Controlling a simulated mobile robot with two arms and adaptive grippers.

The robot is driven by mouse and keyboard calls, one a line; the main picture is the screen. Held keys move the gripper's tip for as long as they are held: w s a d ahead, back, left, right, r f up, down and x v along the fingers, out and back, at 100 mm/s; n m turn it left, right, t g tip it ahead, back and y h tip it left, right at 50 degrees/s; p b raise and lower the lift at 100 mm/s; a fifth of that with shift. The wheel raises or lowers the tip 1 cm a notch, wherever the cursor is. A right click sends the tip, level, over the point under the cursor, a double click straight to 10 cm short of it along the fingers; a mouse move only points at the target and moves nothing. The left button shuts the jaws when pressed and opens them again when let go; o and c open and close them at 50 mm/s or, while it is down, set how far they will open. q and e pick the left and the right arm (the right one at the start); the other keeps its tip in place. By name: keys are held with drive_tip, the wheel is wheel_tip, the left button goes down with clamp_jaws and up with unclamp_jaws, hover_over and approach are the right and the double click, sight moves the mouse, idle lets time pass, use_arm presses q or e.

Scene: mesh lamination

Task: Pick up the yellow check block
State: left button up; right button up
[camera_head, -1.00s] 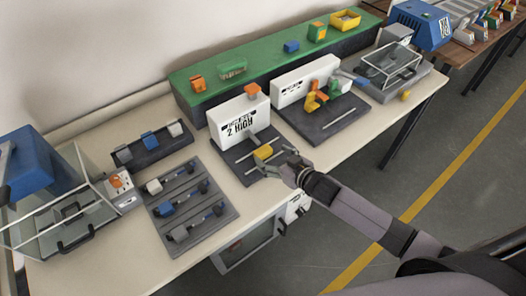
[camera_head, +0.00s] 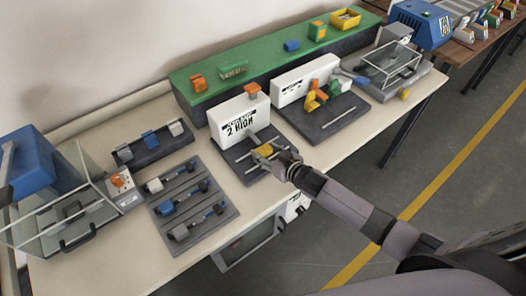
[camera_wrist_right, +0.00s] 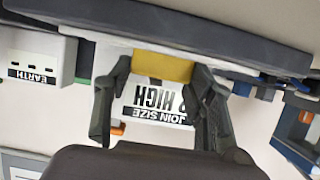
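The yellow check block (camera_head: 265,151) lies on the dark plate (camera_head: 236,152) in front of the white "2 HIGH" sign (camera_head: 240,124). My right gripper (camera_head: 264,152) is low at the plate, with one finger on each side of the block. In the right wrist view the yellow block (camera_wrist_right: 163,66) sits between the two fingertips (camera_wrist_right: 161,74). The fingers are spread about the block's width, and I see no clear sign of a firm grip. My left gripper is not in view.
A second dark plate (camera_head: 345,127) with orange and yellow pieces and a rod lies to the right. A slotted grey tray (camera_head: 228,212) lies to the left. A green shelf (camera_head: 265,66) runs behind. The bench's front strip (camera_head: 330,158) is clear.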

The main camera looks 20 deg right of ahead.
drive_tip(key=c, duration=0.6)
drive_tip(key=shift+r, duration=0.15)
wheel_tip(320, 180, up, 28)
drive_tip(key=s+m+h+b, duration=0.1)
drive_tip(key=s+h+b, duration=0.1)
drive_tip(key=s+d+r+m+h, duration=0.1)
drive_tip(key=s+r+m+h, duration=0.1)
drive_tip(key=r, duration=0.4)
drive_tip(key=s+m, duration=0.1)
drive_tip(key=s, duration=0.1)
drive_tip(key=shift+s+d+r+t+h, duration=0.2)
drive_tip(key=shift+s+d+t+h, duration=0.1)
drive_tip(key=shift+s+d+t, duration=0.1)
